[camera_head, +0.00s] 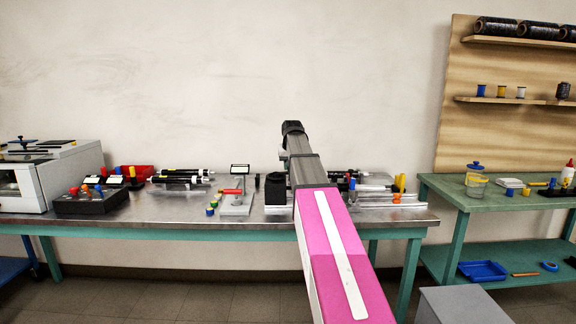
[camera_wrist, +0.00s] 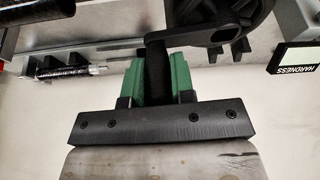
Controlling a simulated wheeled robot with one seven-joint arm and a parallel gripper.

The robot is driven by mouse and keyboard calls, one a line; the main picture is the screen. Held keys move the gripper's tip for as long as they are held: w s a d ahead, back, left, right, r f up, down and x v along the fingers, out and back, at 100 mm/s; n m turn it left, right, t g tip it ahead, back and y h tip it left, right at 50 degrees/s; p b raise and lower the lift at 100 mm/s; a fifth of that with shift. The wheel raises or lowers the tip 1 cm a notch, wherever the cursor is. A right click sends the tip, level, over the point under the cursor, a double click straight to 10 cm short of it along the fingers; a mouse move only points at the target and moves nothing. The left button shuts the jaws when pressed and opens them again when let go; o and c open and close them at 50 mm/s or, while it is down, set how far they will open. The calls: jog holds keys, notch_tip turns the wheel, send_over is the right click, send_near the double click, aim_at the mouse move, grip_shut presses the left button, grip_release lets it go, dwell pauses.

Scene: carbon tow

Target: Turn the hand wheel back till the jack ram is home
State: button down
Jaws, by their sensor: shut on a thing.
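The black hand wheel (camera_wrist: 228,12) shows at the top of the wrist view, with part of its rim cut off by the edge. Its dark crank handle (camera_wrist: 156,68) stands between the green fingers of my gripper (camera_wrist: 158,82), which are shut on it. In the head view my arm covers the wheel and most of the gripper. I cannot make out the jack ram for certain in either view, so its position is not clear.
A silver rail (camera_head: 395,206) with fittings runs along the bench (camera_head: 240,217) right of my arm. A black cup-like part (camera_head: 275,188) stands just left. A dark rod (camera_wrist: 62,72) and a HARDNESS sign (camera_wrist: 297,57) flank the wheel. A black box (camera_head: 92,203) sits farther left.

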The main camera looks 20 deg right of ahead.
jog(key=m, duration=0.1)
jog(key=s+m+h, duration=0.1)
jog(key=s+m, duration=0.1)
jog(key=shift+a+m, duration=0.25)
jog(key=shift+m, duration=0.05)
jog(key=shift+s+a+m+g+h, duration=0.2)
jog(key=shift+s+m+g+h, duration=0.2)
jog(key=shift+m, duration=0.5)
jog(key=shift+s+a+m+g+h, duration=0.2)
jog(key=shift+s+m+g+h, duration=0.15)
jog(key=shift+m, duration=0.55)
jog(key=c, duration=1)
grip_release()
jog(key=shift+o, duration=0.2)
jog(key=v, duration=1.1)
